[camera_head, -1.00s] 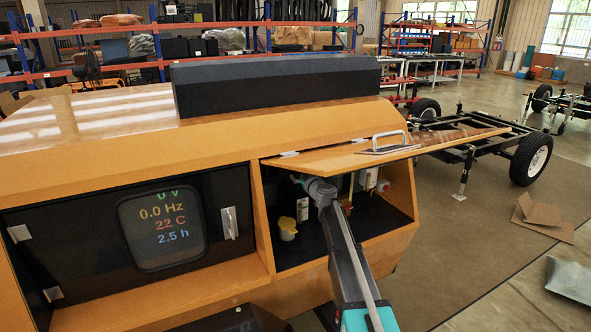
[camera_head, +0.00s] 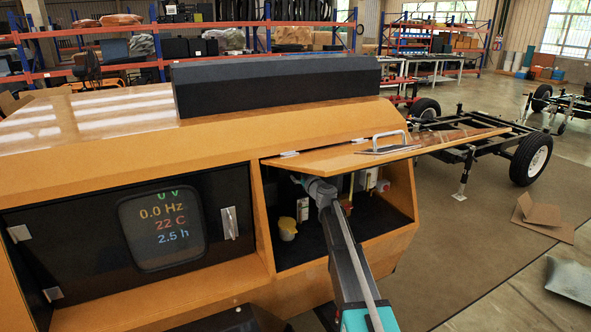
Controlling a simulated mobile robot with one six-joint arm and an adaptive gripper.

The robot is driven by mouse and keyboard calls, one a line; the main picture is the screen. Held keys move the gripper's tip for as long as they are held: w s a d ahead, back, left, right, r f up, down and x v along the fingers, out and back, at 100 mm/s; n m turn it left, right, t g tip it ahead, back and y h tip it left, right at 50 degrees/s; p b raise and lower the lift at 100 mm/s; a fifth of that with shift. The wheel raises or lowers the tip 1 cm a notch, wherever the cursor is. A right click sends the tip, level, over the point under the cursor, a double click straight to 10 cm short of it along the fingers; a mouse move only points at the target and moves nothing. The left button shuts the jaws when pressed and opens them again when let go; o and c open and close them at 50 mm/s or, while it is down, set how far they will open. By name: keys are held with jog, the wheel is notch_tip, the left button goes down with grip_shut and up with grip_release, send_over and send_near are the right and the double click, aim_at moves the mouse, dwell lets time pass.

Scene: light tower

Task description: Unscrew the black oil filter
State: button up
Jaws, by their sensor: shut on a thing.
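The open compartment (camera_head: 286,258) of the orange light tower holds the engine parts. My arm reaches into it from the lower right. My gripper (camera_head: 298,179) is at the upper left of the opening, under the raised door, and shows only as a small dark part beyond the grey wrist. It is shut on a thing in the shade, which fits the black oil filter. The filter itself is hidden or too dark to make out, and so are the fingertips.
A yellow cap (camera_head: 287,228) stands low in the compartment, left of my arm. A white labelled part (camera_head: 303,209) is close to my wrist. The raised orange door (camera_head: 340,160) hangs just above. A control panel (camera_head: 163,228) is to the left.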

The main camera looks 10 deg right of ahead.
jog(key=shift+s+d, duration=0.1)
jog(key=shift+s, duration=0.2)
jog(key=shift+v, duration=1.8)
jog(key=shift+s, duration=0.15)
